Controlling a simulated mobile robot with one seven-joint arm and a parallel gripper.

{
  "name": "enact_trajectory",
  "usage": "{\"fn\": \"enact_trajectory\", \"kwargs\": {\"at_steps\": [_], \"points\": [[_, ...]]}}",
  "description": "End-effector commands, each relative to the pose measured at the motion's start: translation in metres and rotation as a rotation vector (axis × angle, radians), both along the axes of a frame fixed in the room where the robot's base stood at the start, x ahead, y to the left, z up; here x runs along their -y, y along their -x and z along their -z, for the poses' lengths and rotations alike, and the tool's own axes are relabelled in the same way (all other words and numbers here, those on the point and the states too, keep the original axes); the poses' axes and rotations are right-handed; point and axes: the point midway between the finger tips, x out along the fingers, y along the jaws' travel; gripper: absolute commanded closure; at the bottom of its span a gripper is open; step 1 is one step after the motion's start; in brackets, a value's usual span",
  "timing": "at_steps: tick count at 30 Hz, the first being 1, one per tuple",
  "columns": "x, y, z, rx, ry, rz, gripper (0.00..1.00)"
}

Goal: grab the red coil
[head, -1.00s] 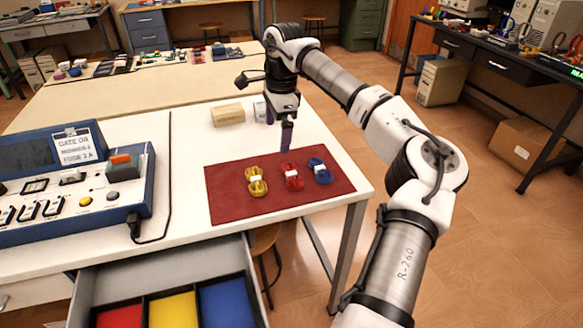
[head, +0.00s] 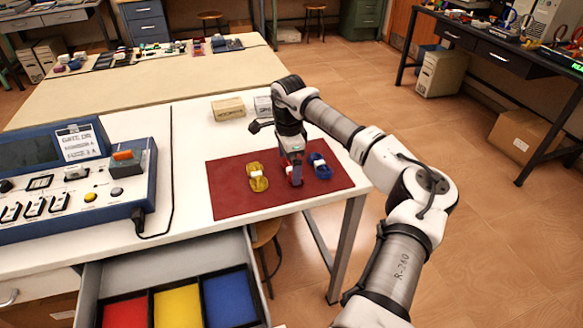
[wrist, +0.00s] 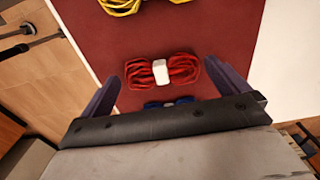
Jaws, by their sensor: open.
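The red coil (wrist: 183,70), a bundle of red cable with a white band, lies on the dark red mat (head: 228,193). In the head view it is mostly hidden behind my gripper (head: 294,176). In the wrist view my gripper (wrist: 163,92) is open, with one finger to each side of the red coil. The coil appears just beyond the fingertips, and nothing is held. The yellow coil (head: 257,178) lies to the left on the mat and the blue coil (head: 320,166) to the right.
An open drawer (head: 172,264) below the table has red, yellow and blue compartments. A blue control panel (head: 80,190) stands at the left with a black cable. A tan box (head: 228,108) stands behind the mat.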

Motion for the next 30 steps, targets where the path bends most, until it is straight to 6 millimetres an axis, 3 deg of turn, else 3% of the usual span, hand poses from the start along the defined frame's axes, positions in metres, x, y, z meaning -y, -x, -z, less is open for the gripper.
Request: {"fn": "enact_trajectory", "kwargs": {"at_steps": [4, 11, 18, 30], "points": [[0.0, 0.0, 0.013, -0.001, -0.001, 0.0, 0.0], [0.0, 0.0, 0.016, 0.001, 0.0, 0.0, 0.0], [0.0, 0.0, 0.015, 0.001, 0.0, 0.0, 0.27], [0.0, 0.0, 0.006, 0.002, 0.0, 0.0, 0.28]]}}
